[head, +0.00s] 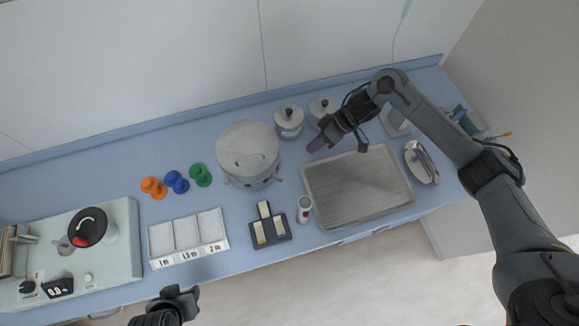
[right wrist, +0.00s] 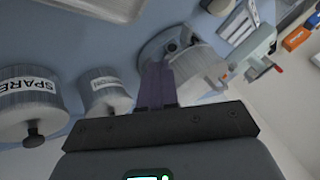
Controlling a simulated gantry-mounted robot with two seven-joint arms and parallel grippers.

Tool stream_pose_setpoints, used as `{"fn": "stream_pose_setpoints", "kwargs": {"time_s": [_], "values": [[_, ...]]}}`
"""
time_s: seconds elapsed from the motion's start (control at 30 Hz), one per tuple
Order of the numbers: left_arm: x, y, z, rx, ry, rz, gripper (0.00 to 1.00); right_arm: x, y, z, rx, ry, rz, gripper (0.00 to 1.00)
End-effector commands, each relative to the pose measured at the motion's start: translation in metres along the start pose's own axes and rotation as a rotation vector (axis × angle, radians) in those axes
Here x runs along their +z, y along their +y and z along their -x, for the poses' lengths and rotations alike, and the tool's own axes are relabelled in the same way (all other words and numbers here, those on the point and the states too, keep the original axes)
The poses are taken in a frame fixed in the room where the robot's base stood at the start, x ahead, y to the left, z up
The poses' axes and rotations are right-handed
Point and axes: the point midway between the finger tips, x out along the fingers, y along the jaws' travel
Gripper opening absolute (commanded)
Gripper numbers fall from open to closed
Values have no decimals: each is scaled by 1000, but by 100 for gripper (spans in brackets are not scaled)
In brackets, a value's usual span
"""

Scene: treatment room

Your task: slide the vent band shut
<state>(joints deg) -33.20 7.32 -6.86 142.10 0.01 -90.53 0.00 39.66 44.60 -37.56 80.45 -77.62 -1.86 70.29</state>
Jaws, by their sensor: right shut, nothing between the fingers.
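A large round metal drum (head: 248,146) stands upright on the blue counter, left of the metal tray. Small dark spots show low on its near side (head: 256,181). They are too small to tell how the vent band sits. My right gripper (head: 316,146) is to the right of the drum, above the counter behind the tray, and apart from the drum. Its purple fingers are together and empty; they also show in the right wrist view (right wrist: 157,85). My left gripper (head: 180,298) is at the bottom edge, in front of the counter; its jaw gap is unclear.
Two lidded jars (head: 289,121) (head: 321,108) stand behind the drum and right gripper; one reads SPARE in the right wrist view (right wrist: 28,98). A ribbed metal tray (head: 358,187), a small white canister (head: 304,208) and a dark block holder (head: 270,228) lie nearer. Coloured pegs (head: 176,181) stand left.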

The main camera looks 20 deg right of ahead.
Motion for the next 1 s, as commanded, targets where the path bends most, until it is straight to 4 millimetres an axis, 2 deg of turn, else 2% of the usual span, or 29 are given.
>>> {"fn": "stream_pose_setpoints", "kwargs": {"time_s": [0.27,0.73,0.83,1.0], "values": [[0,0,1,0,0,0,43,0,-1,-20,-3,0,0,0],[-1,3,1,11,2,13,43,0,-1,-103,-2,-1,0,0],[-3,3,8,10,0,13,43,-1,-16,-106,-2,0,3,0],[-4,2,13,8,1,10,43,-1,-29,-114,0,1,3,0]]}}
